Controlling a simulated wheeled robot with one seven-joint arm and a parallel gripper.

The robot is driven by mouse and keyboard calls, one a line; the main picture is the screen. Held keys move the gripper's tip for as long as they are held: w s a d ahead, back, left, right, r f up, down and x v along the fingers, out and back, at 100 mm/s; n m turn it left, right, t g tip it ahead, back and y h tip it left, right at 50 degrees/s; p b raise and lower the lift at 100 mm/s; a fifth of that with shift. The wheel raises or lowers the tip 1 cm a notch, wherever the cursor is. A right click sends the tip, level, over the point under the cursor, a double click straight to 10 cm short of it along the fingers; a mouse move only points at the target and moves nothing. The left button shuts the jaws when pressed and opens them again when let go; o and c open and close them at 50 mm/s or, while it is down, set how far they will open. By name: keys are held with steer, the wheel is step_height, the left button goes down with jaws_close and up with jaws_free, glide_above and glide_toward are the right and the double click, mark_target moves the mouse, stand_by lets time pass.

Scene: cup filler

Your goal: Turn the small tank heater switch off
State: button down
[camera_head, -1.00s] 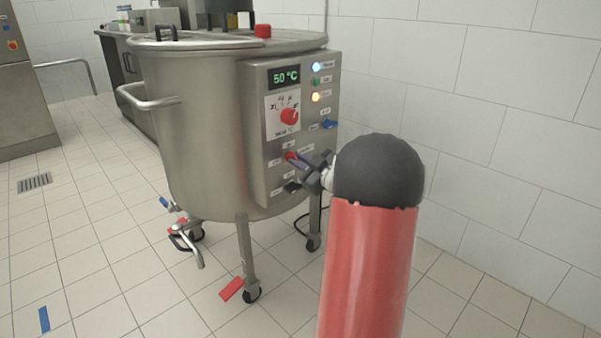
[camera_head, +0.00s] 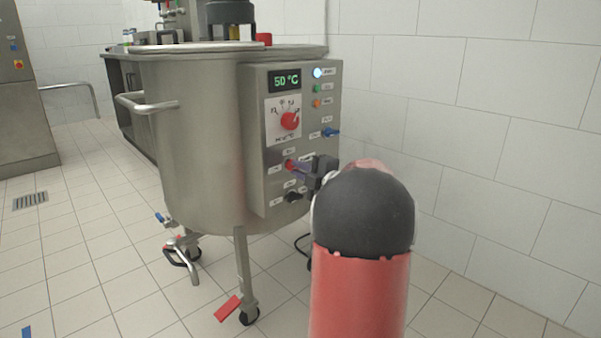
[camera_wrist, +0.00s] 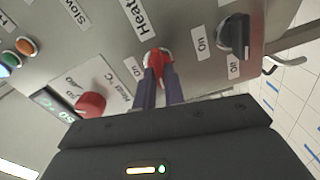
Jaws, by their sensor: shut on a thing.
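The steel tank (camera_head: 200,135) stands on wheeled legs, with a control panel (camera_head: 258,185) on its right side. The display (camera_head: 285,80) reads 50 °C. The red heater switch (camera_wrist: 158,58), under a "Heat" label, sits low on the panel; it also shows in the head view (camera_head: 289,165). My gripper (camera_wrist: 158,72) is shut on this red switch, one finger on each side. The fingers partly hide it. The amber lamp (camera_head: 317,103) looks dull, while the top lamp (camera_head: 318,72) glows white-blue.
A red dial (camera_head: 289,120) is above the switch, a black switch (camera_head: 292,197) below it, and a blue switch (camera_head: 331,132) at the panel's right. A tiled wall (camera_head: 500,130) is close on the right. Floor is free at the left.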

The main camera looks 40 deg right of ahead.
steer(key=shift+f+n, duration=0.1)
steer(key=shift+n, duration=0.9)
steer(key=c, duration=1.5)
jaws_free()
steer(key=shift+s, duration=0.1)
steer(key=s, duration=0.7)
steer(key=shift+s+d, duration=0.3)
